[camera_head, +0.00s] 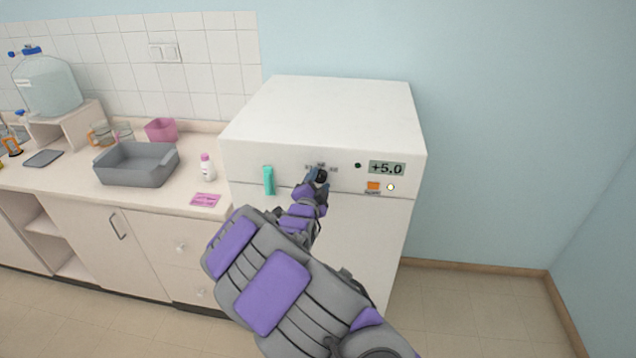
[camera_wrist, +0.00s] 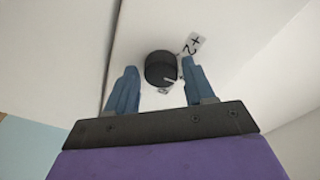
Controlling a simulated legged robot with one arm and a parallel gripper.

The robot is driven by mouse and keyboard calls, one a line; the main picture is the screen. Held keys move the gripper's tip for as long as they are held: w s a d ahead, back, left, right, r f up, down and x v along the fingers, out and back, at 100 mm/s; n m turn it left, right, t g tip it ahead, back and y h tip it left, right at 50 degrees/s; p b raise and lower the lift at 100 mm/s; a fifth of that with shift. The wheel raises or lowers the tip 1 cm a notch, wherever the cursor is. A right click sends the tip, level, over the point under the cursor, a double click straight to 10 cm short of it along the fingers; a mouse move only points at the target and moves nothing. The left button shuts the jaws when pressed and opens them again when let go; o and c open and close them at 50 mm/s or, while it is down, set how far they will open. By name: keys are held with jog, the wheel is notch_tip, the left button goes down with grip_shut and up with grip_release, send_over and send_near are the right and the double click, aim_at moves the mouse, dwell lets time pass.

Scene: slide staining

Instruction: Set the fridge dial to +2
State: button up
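The white fridge (camera_head: 330,110) stands at the right end of the counter. Its display (camera_head: 387,168) reads +5.0. The round black dial (camera_wrist: 160,68) sits on the fridge front, with a +2 label (camera_wrist: 193,44) beside it and a pale pointer line towards its lower right. In the head view the dial (camera_head: 321,176) is partly hidden by my gripper (camera_head: 315,178). In the wrist view my gripper (camera_wrist: 156,84) is open, with one blue finger on either side of the dial. A gap shows on the left; the right finger is close to the dial's edge, and I cannot tell if it touches.
A teal handle (camera_head: 268,180) is on the fridge front, left of my gripper. An orange switch (camera_head: 373,186) and a lit lamp (camera_head: 390,187) sit below the display. The counter holds a grey basin (camera_head: 137,177) and a white bottle (camera_head: 208,168).

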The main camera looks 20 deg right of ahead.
jog(key=c, duration=0.8)
jog(key=shift+a+f, duration=0.1)
jog(key=n+p, duration=0.2)
jog(key=n, duration=0.3)
jog(key=n+t+p, duration=0.1)
jog(key=n+p, duration=0.1)
jog(key=n, duration=0.3)
jog(key=shift+p, duration=0.4)
jog(key=shift+n+p, duration=0.4)
jog(key=shift+n, duration=0.8)
